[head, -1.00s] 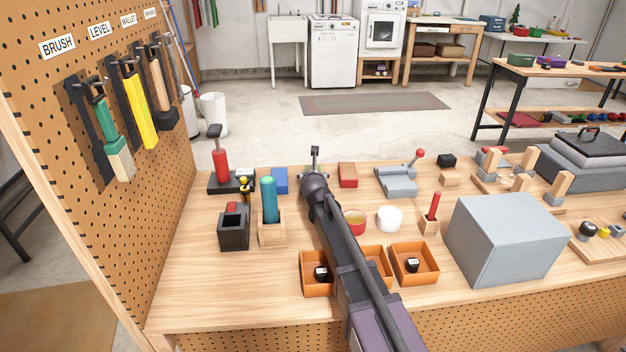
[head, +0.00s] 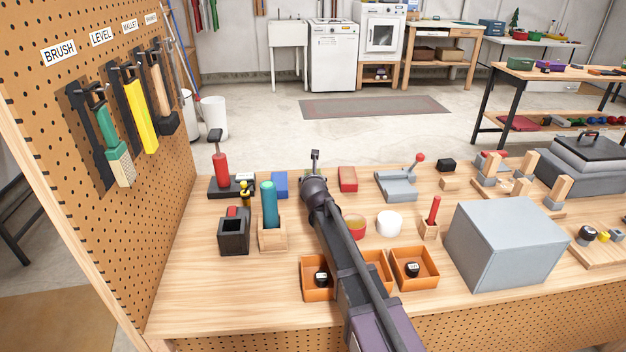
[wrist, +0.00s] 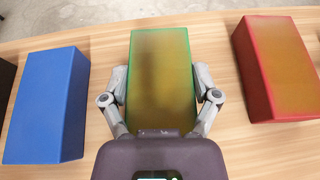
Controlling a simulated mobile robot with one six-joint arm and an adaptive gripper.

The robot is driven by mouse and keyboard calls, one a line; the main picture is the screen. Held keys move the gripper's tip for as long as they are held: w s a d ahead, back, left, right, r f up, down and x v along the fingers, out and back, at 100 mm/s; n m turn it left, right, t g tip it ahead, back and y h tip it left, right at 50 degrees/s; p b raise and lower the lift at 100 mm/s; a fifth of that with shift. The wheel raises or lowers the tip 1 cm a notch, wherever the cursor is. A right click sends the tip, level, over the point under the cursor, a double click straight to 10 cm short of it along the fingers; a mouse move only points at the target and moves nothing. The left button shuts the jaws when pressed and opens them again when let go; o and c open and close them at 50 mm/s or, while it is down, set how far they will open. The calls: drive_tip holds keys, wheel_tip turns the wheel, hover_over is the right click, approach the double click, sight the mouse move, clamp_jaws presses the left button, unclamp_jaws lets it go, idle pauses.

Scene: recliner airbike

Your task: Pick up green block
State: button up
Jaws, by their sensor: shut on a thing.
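The green block (wrist: 160,75) stands between the two fingers of my gripper (wrist: 160,98) in the wrist view, with a yellowish sheen on its top. The fingers touch it on its left and right sides, and my gripper is shut on it. In the head view my arm hides the green block, and the fingertips are hidden too; only the wrist end of my gripper (head: 315,190) shows, at the back of the workbench. I cannot tell whether the block is clear of the bench.
A blue block (wrist: 45,100) lies to the left and a red block (wrist: 277,68) to the right, both apart from my gripper. Orange bins (head: 414,282), a white cup (head: 389,223) and a teal cylinder in a wooden holder (head: 269,205) stand nearer the front.

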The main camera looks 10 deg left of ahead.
drive_tip(key=shift+r+p, duration=1.45)
drive_tip(key=shift+r, duration=0.15)
drive_tip(key=s+d, duration=0.2)
drive_tip(key=s, duration=0.3)
drive_tip(key=s+d+r+p, duration=0.1)
drive_tip(key=s+d, duration=0.1)
drive_tip(key=s, duration=0.3)
drive_tip(key=s+d, duration=0.2)
drive_tip(key=s, duration=0.2)
drive_tip(key=shift+s+d+r, duration=0.1)
drive_tip(key=shift+s+r, duration=0.15)
drive_tip(key=shift+s, duration=0.15)
drive_tip(key=shift+r+p, duration=0.1)
drive_tip(key=shift+p, duration=0.3)
wheel_tip(320, 180, up, 7)
drive_tip(key=p, duration=0.7)
wheel_tip(320, 180, down, 7)
drive_tip(key=b, duration=0.7)
drive_tip(key=shift+f, duration=0.2)
wheel_tip(320, 180, up, 17)
drive_tip(key=p, duration=1.6)
